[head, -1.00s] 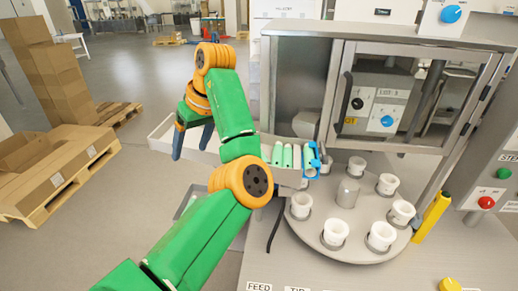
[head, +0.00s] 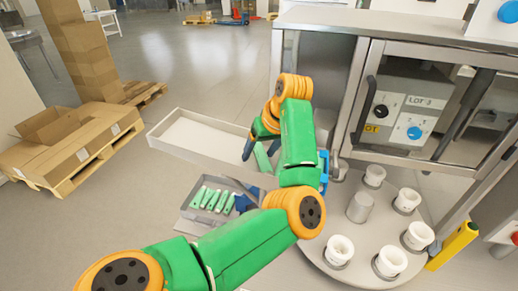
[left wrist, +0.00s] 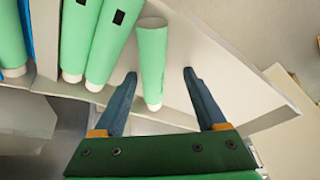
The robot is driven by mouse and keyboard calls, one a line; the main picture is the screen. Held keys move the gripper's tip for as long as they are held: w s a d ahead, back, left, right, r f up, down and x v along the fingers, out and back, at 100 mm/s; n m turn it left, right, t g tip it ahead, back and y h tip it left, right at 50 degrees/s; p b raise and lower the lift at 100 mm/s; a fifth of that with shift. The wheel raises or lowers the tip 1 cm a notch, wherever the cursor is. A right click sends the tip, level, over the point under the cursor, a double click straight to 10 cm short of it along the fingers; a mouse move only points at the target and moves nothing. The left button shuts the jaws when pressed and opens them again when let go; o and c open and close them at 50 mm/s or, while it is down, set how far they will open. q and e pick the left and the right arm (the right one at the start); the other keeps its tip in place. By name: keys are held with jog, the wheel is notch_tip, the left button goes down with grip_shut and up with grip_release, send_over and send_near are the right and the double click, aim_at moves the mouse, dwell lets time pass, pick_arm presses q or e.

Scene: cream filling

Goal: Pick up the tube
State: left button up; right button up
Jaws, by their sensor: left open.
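A pale green tube (left wrist: 152,65) lies on a light-coloured surface between the fingers of my left gripper (left wrist: 159,74) in the left wrist view. The fingers are open, with gaps on both sides of the tube, the right gap wider. Two more green tubes (left wrist: 115,40) lie side by side to the left, and another (left wrist: 12,40) is at the far left edge beside something blue. In the head view my left gripper (head: 260,152) is at the right end of the white tray, by a pale green tube (head: 263,159); my arm hides much of this area. My right gripper is not in view.
A white tray (head: 165,141) extends left. Below it, a grey bin (head: 190,222) holds several green tubes. The round table (head: 352,268) with several white cups stands right, under the machine cabinet (head: 350,105). Boxes and pallets (head: 85,150) stand on the floor at left.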

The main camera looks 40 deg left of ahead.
pick_arm(q)
jog(key=shift+w+a+f, duration=0.1)
jog(key=shift+f, duration=0.1)
jog(key=shift+w+d+f, duration=0.15)
jog(key=shift+w+d, duration=0.05)
jog(key=shift+w, duration=0.35)
jog(key=shift+s, duration=0.3)
jog(key=c, duration=0.7)
jog(key=shift+a, duration=0.1)
grip_shut()
